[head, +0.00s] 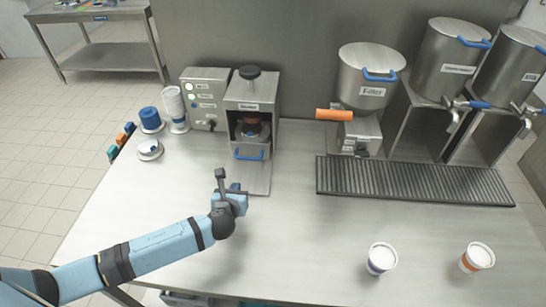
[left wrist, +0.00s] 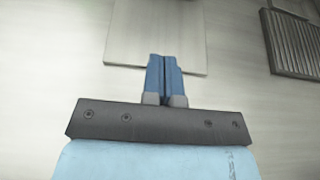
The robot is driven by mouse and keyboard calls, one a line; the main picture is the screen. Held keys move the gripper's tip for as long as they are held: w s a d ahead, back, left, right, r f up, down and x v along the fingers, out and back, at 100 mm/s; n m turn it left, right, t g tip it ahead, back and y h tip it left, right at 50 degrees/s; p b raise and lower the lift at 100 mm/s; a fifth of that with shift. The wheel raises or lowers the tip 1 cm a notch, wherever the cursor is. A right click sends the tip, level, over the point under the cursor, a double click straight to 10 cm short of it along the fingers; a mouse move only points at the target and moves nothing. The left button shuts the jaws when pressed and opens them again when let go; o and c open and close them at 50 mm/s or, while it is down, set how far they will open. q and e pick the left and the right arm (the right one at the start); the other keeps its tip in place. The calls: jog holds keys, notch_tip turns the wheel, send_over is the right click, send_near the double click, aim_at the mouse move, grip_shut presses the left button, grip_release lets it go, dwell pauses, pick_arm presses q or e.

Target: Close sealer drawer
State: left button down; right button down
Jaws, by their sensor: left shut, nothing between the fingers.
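The sealer (head: 252,92) is a tall metal box with a black knob on top, standing at the back of the counter in the head view. Its drawer front (head: 240,153) has a blue handle (head: 250,155) and sits low in the sealer's opening. I cannot tell whether a gap is left behind it. A brownish round thing shows inside above it. My left gripper (head: 241,188) is shut and empty, in front of and below the handle, apart from it. In the left wrist view its blue fingers (left wrist: 164,78) are together at the near edge of a pale flat plate (left wrist: 155,30).
A control box (head: 206,98) stands left of the sealer, with cup stacks (head: 174,105) and lids (head: 150,149) farther left. The filler (head: 371,75) and a drip grate (head: 412,180) are to the right. Two cups (head: 381,259) (head: 477,257) stand front right. The counter's middle is clear.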

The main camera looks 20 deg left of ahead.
pick_arm(q)
jog(key=shift+w, duration=0.25)
send_near(246, 157)
jog(key=f, duration=0.1)
jog(key=w+f, duration=0.1)
jog(key=f, duration=0.1)
jog(key=w+f, duration=0.1)
jog(key=shift+w+a+f, duration=0.15)
jog(key=shift+a+f, duration=0.1)
jog(key=shift+f, duration=0.1)
jog(key=shift+w+a+r+p, duration=0.15)
jog(key=shift+w+p, duration=0.15)
jog(key=shift+w, duration=0.3)
jog(key=shift+w+a+r+p, duration=0.15)
jog(key=shift+w+p, duration=0.15)
jog(key=shift+w, duration=0.25)
jog(key=shift+w+a, duration=0.15)
jog(key=shift+w, duration=0.5)
jog(key=w, duration=0.3)
jog(key=shift+w+a+r, duration=0.1)
jog(key=shift+w+a, duration=0.05)
jog(key=shift+a, duration=0.25)
jog(key=shift+r, duration=0.15)
jog(key=shift+a, duration=0.1)
